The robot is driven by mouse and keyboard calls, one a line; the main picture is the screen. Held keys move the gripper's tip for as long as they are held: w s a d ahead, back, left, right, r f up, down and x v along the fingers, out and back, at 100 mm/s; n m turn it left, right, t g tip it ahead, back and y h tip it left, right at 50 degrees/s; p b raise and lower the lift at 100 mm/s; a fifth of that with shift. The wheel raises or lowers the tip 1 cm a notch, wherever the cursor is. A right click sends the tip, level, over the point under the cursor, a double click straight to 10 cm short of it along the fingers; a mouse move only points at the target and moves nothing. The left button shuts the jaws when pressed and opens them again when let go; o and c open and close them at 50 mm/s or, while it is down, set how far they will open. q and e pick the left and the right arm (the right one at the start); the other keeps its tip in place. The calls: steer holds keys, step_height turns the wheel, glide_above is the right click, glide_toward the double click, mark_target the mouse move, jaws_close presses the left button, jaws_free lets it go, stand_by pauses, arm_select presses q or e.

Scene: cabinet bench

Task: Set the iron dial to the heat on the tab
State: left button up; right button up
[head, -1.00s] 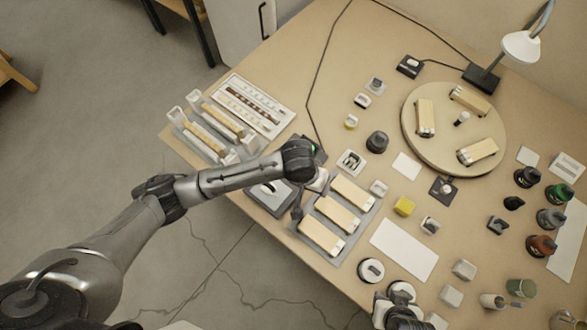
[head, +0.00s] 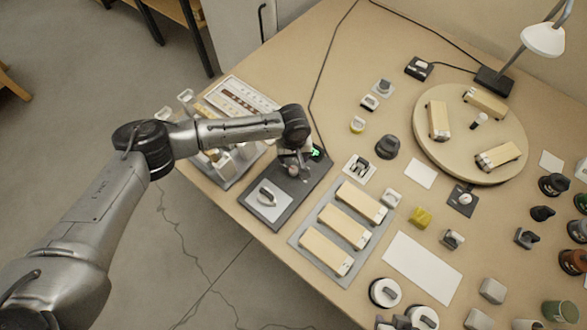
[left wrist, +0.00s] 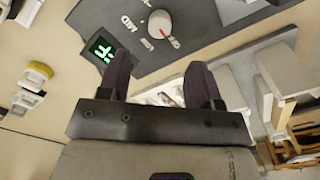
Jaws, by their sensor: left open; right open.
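The iron station (head: 278,205) is a dark slab at the bench's front edge, with a pale panel and a handled piece at its near end. I cannot make out the tab's heat marking.
A grey tray (head: 300,247) with wooden blocks lies right of the station. A round wooden board (head: 470,130) with more blocks, a lamp (head: 543,40) and several small knobs and stamps fill the right side. A rack (head: 245,165) stands left, behind my arm.

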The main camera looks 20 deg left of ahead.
mark_target(294, 169)
arm_select(q)
step_height(294, 169, down, 7)
steer(key=shift+r+b, duration=0.1)
steer(key=shift+b, duration=0.65)
steer(key=shift+f, duration=0.85)
